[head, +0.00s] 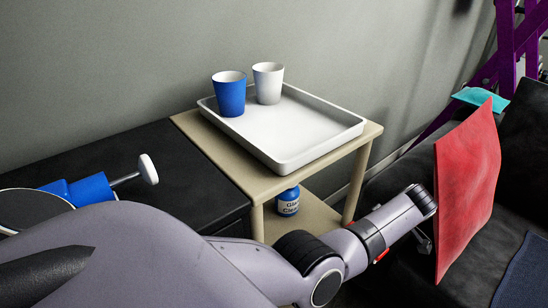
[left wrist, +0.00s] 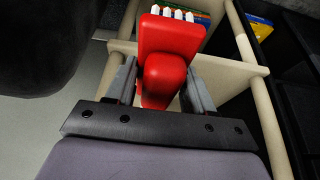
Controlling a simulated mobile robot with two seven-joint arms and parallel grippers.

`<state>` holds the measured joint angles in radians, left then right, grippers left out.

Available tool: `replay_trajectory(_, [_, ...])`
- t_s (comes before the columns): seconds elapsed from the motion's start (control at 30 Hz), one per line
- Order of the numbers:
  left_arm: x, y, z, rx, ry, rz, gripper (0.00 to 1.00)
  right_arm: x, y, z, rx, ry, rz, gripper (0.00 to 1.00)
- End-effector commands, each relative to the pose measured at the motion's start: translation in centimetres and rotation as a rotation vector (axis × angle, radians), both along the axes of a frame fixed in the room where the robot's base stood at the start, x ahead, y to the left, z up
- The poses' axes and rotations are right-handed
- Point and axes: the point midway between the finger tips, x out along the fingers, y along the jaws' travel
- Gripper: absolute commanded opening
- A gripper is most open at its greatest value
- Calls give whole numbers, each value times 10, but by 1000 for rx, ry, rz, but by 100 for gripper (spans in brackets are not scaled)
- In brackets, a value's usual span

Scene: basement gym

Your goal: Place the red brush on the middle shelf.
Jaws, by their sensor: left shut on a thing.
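The red brush (left wrist: 168,50) has a red body and a row of white bristles at its far end. In the left wrist view my left gripper (left wrist: 160,78) is shut on it, with a grey finger on each side. The beige wooden shelf unit (head: 215,150) stands by the wall in the head view. A shelf below its top (head: 318,217) shows partly and carries a blue bottle (head: 288,202). My arm hides the unit's lower part, and the brush cannot be clearly made out there. In the left wrist view, the brush is in front of the unit's boards and posts (left wrist: 240,32).
A white tray (head: 335,118) on the unit's top holds a blue cup (head: 229,97) and a white cup (head: 268,84). A black surface (head: 130,165) adjoins at left. A dark sofa (head: 405,180) with a red cushion (head: 467,185) stands at right.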

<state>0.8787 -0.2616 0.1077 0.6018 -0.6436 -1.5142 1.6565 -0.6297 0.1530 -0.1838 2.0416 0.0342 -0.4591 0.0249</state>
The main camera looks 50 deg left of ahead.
Motion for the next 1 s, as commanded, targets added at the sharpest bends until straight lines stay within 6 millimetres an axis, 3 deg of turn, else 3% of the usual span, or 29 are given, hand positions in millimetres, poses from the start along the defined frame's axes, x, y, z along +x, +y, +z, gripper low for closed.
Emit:
replay_trajectory(0.17, [0, -5, -1, 0, 0, 14, 28, 0, 0, -2, 1, 1, 0, 43])
replay_trajectory(0.37, [-11, 8, 1, -1, 0, 17, 28, 0, 0, 12, 2, 3, 0, 43])
replay_trajectory(0.67, [-39, 41, 2, 1, -1, 17, 28, -6, 0, 28, 1, 16, 0, 43])
replay_trajectory(1.0, [-81, 91, 0, 2, 1, 18, 28, -6, 0, 44, 0, 14, 0, 43])
